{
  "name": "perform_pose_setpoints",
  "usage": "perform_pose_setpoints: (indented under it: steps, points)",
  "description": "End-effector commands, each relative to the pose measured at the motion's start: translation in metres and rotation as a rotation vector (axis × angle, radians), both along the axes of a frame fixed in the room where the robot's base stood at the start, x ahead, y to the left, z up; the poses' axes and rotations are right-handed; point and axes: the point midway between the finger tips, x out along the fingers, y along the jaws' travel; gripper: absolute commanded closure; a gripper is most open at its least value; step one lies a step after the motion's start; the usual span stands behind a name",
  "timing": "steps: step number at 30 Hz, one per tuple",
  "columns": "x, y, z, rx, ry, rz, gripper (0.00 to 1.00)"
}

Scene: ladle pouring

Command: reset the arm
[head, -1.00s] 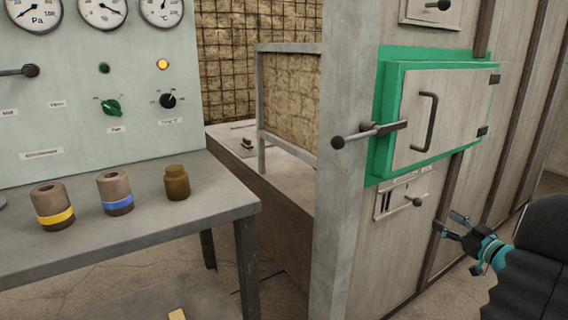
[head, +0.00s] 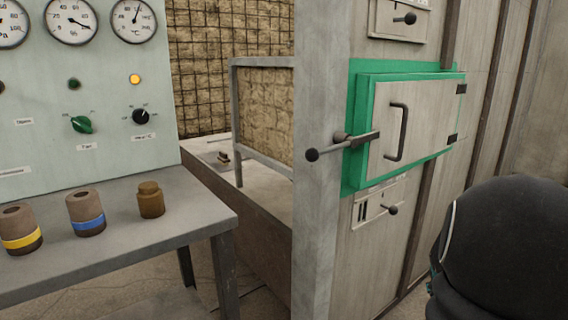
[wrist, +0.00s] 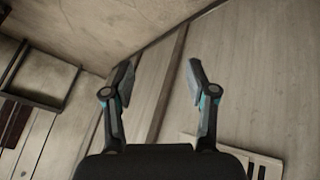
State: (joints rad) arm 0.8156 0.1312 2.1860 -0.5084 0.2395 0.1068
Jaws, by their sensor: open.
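My gripper (wrist: 160,82) shows in the wrist view with its two fingers spread apart and nothing between them. Behind the fingers are a pale panelled wall and a dark strip running at a slant. In the head view my dark arm covers the lower right corner and hides nearly all of the gripper. The arm stands in front of the right part of the furnace wall, to the right of the green-framed door (head: 425,125), which is shut.
A small lever plate (head: 378,207) sits below the door, and a long lever (head: 340,146) juts out at its left. A grey table (head: 150,240) at left bears a yellow-banded cup (head: 20,230), a blue-banded cup (head: 86,212) and a brown jar (head: 150,199).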

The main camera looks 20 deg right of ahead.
Motion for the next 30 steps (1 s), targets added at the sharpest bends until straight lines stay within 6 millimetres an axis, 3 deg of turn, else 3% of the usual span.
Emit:
perform_pose_setpoints:
  steps: [1, 9, 18, 24, 30]
  points:
    - [-0.005, 0.028, 0.008, 0.031, 0.025, -0.004, 0.43]
    - [-0.042, 0.169, 0.033, 0.220, 0.138, 0.022, 0.43]
    - [-0.085, 0.302, 0.061, 0.359, 0.147, 0.178, 0.43]
    - [-0.101, 0.361, 0.084, 0.357, 0.053, 0.346, 0.43]
    - [-0.109, 0.394, 0.109, 0.321, -0.027, 0.496, 0.43]
